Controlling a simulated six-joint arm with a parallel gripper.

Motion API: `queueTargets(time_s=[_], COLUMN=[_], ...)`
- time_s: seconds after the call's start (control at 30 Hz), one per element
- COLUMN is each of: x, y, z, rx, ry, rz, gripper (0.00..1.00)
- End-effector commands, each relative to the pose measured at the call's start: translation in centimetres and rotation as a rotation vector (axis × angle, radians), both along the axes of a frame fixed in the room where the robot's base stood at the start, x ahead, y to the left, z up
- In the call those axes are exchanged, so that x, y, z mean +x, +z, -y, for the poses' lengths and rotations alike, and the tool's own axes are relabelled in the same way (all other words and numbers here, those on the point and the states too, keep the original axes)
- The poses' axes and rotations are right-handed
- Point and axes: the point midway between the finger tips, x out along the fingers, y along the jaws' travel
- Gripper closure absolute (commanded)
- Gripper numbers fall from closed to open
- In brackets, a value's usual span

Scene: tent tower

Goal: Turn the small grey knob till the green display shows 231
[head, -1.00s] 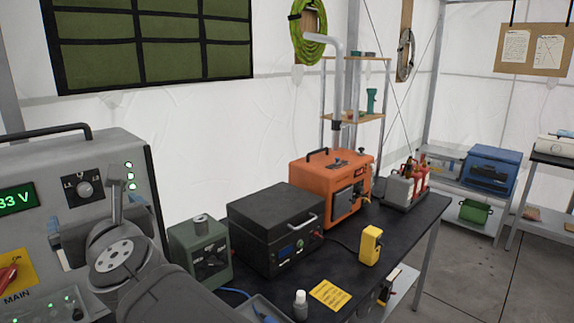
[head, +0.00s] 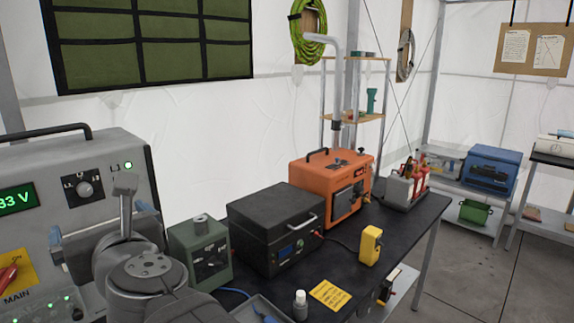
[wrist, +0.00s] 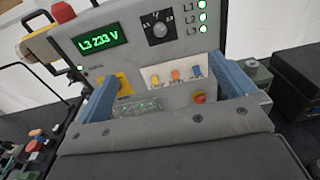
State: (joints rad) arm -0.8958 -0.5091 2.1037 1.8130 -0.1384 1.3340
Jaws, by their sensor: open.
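The grey knob (head: 85,189) sits on a black plate with L-labels, on the upper front of the grey power cabinet (head: 110,160). It also shows in the wrist view (wrist: 159,29), with a light mark on its face. The green display (head: 17,199) is cut by the left edge in the head view; in the wrist view the display (wrist: 99,37) reads L3 233 V. My gripper (wrist: 164,68) is open and empty, its blue fingers wide apart below the knob and apart from it. It also shows in the head view (head: 99,220), in front of the cabinet.
Green lamps (wrist: 201,17) are right of the knob. Below are small coloured switches (wrist: 175,76), a red button (wrist: 198,97) and a yellow MAIN plate (head: 17,270) with a red handle. A green-grey box (head: 202,255) and a black case (head: 275,225) stand right of my arm.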

Motion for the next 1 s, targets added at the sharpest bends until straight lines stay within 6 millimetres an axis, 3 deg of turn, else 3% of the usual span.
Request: queueTargets(time_s=[0.23,0.5,0.53,0.73,1.0], x=[-0.01,-0.01,-0.01,-0.08,-0.33], y=[-0.01,-0.01,-0.01,-0.08,-0.40], z=[0.01,0.01,0.01,0.14,0.50], rx=[0.000,0.000,-0.002,-0.142,-0.632], ry=[0.000,0.000,0.000,0.009,0.039], rz=[0.000,0.000,0.002,0.141,0.621], gripper=[0.00,0.51,0.53,0.53,0.53])
